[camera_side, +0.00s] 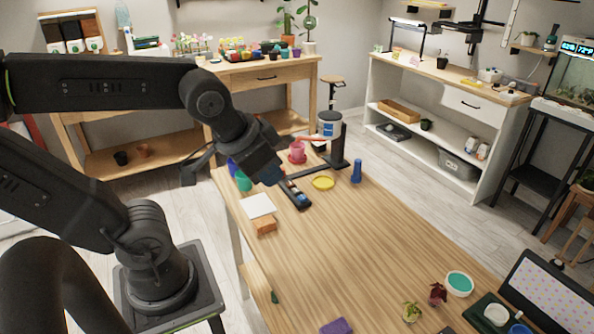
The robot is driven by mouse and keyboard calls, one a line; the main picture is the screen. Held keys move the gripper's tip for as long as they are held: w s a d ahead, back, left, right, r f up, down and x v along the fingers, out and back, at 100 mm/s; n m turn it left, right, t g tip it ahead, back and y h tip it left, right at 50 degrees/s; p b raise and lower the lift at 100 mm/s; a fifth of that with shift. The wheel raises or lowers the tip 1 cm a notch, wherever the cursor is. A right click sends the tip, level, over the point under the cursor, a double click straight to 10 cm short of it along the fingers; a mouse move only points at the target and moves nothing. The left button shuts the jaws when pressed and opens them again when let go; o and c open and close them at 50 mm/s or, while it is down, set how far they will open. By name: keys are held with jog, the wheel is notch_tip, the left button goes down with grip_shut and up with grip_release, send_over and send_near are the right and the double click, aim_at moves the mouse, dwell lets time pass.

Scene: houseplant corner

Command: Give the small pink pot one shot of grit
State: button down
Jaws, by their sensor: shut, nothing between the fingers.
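The small pink pot (297,148) stands on a pink saucer at the far end of the wooden table. Beside it, a dispenser with a clear-and-blue container (328,123) is held on a black stand (340,150). A reddish part of the dispenser reaches left, close above the pot; I cannot tell if it is exactly over the pot. My gripper (297,194) is shut and empty, nearer the camera than the pot and left of the yellow dish. Its height above the table is hard to tell. The inside of the pot is too small to see.
A yellow dish (323,183) and a blue bottle (356,172) stand right of my gripper. A white sheet (258,205) and an orange block (264,226) lie near the left edge. The middle table is clear.

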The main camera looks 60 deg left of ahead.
jog(key=w+a+t+y, duration=0.1)
jog(key=w+a+y, duration=0.3)
jog(key=w+a, duration=0.6)
jog(key=m+t+h, duration=0.2)
jog(key=m+h, duration=0.2)
jog(key=m, duration=0.4)
send_over(296, 191)
notch_tip(296, 191, down, 18)
jog(key=shift+f, duration=4.4)
jog(key=shift+f, duration=0.4)
